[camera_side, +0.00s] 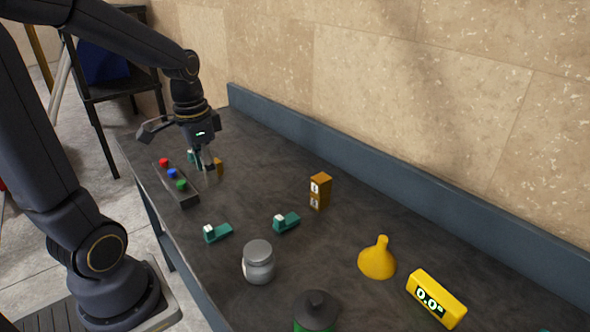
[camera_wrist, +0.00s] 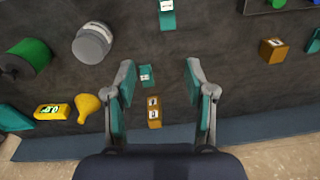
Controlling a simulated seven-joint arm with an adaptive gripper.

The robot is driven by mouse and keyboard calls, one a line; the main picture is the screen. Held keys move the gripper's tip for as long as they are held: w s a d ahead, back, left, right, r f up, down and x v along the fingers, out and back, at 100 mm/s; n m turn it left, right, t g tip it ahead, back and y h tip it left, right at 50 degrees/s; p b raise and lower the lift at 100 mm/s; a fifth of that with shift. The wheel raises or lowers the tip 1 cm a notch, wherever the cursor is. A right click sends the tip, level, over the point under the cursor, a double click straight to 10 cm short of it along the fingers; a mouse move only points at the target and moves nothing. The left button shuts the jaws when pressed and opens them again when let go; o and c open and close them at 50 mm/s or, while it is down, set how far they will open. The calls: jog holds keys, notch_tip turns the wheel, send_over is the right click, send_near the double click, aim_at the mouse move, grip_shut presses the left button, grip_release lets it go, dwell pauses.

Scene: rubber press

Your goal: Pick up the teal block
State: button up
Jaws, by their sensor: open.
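Several small teal blocks with white parts lie on the dark table. In the side view one teal block (camera_side: 218,233) lies near the front edge, and a second teal block (camera_side: 286,222) lies to its right. In the wrist view one teal block (camera_wrist: 146,74) appears between the fingers of my gripper (camera_wrist: 160,67), and another (camera_wrist: 167,14) is at the top. A teal piece (camera_wrist: 314,42) is cut by the right edge. My gripper is open and empty, pointing down near the table's far left end.
A dark box with red, blue and green buttons (camera_side: 180,197) is beside my gripper. Wooden blocks (camera_side: 319,191) (camera_side: 218,167), a grey jar (camera_side: 258,264), a yellow funnel (camera_side: 378,260), a yellow display (camera_side: 436,298) and a dark green canister (camera_side: 316,308) stand around. A ledge (camera_side: 400,185) runs along the wall.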

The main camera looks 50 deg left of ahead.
notch_tip(320, 180, down, 2)
jog(key=s+a+n, duration=0.1)
jog(key=a, duration=0.1)
send_over(208, 228)
jog(key=shift+g, duration=0.4)
jog(key=f, duration=1.1)
jog(key=shift+w+d, duration=0.15)
jog(key=shift+w, duration=0.05)
jog(key=f, duration=0.5)
jog(key=shift+s+f, duration=0.2)
jog(key=shift+f, duration=0.2)
grip_shut()
